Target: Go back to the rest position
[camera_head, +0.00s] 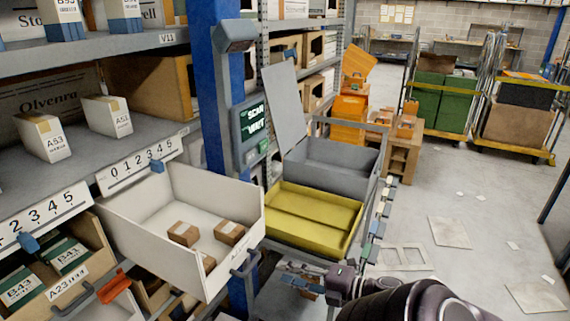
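My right gripper (300,277) is low in the middle of the head view, with its dark arm coming in from the bottom right. Its fingers point left, below the yellow tray (315,246) and to the right of the open white drawer (185,260). The fingers are small and blend with the grey parts behind them, so I cannot tell whether they are open or shut. My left gripper does not show.
The white drawer juts from the rack and holds three small brown boxes (184,233). A cart with a grey bin (335,158) stands beside a blue post (207,90). The floor (440,205) on the right is mostly clear, with scattered papers.

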